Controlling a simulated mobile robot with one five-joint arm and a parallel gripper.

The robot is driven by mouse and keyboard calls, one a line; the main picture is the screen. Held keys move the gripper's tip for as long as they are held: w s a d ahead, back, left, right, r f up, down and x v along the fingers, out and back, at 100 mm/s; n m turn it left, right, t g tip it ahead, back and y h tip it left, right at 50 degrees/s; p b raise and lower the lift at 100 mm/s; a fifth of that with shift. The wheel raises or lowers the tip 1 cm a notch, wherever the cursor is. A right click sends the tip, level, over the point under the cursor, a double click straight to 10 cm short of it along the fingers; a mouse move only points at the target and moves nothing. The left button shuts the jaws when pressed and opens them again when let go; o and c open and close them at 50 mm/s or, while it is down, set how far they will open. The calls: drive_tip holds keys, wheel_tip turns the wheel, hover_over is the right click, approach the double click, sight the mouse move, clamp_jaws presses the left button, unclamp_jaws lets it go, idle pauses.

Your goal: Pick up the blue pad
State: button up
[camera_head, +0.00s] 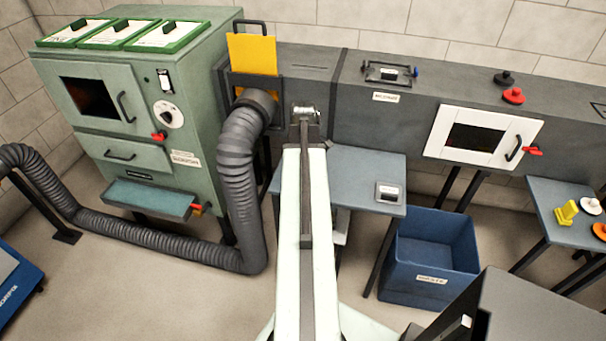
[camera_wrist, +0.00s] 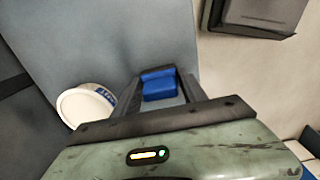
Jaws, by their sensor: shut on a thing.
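The blue pad (camera_wrist: 158,84) shows in the wrist view as a small blue block between the two dark fingers of my gripper (camera_wrist: 160,92). The fingers are shut on it, one on each side. Behind it is a grey-blue surface; I cannot tell whether the pad touches it. In the head view my arm reaches forward to the grey table (camera_head: 362,178), and the pad does not show there, hidden by the arm.
A white round tub (camera_wrist: 86,106) with a blue label is left of my gripper. A dark grey box (camera_wrist: 258,12) is at the upper right. In the head view, a blue bin (camera_head: 430,255) stands right of the table, and a grey hose (camera_head: 238,165) runs left of my arm.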

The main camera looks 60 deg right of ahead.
wheel_tip(320, 180, up, 9)
drive_tip(key=p, duration=0.8)
drive_tip(key=shift+r+p, duration=0.2)
drive_tip(key=shift+p, duration=0.15)
drive_tip(key=shift+f, duration=0.1)
drive_tip(key=o, duration=0.5)
drive_tip(key=c, duration=0.3)
